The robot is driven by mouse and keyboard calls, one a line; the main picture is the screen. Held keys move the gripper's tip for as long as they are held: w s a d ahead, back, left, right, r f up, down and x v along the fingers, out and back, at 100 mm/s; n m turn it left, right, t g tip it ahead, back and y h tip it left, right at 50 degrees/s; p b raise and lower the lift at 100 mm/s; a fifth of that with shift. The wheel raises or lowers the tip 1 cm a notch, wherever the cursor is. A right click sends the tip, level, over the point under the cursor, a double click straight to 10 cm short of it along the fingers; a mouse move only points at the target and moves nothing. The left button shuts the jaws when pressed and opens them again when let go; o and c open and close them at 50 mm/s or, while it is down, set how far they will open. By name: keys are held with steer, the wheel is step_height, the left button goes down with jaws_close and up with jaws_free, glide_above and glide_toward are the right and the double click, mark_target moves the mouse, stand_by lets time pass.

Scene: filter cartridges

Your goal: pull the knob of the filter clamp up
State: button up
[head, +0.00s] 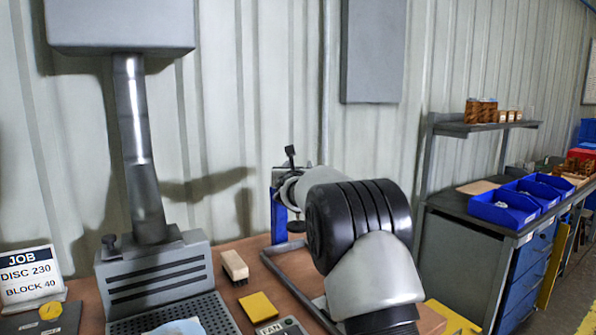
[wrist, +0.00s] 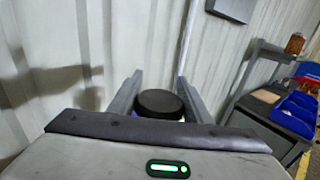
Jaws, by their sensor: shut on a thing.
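In the wrist view, a round black knob (wrist: 160,101) sits between the two grey fingers of my gripper (wrist: 160,78). The fingers are shut on the knob's sides. A little blue of the clamp (wrist: 151,118) shows beneath it. In the head view, the blue upright of the filter clamp (head: 279,217) stands at the back edge of the bench, left of my arm. My arm hides much of the clamp there, and the hold on the knob cannot be made out in that view.
A grey machine (head: 155,277) with a slatted front and column stands left on the bench. A brush (head: 234,265) and yellow block (head: 258,305) lie between it and my arm. A job sign (head: 30,275) is far left. Blue bins (head: 503,207) stand on another bench, right.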

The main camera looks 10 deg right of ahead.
steer(key=o, duration=1.5)
steer(key=shift+f, duration=0.1)
steer(key=s+a, duration=0.1)
steer(key=s, duration=0.4)
steer(key=s+a, duration=0.1)
steer(key=s, duration=0.5)
steer(key=s+a+b, duration=0.1)
steer(key=s, duration=0.5)
steer(key=shift+a, duration=0.2)
steer(key=shift+s+d, duration=0.1)
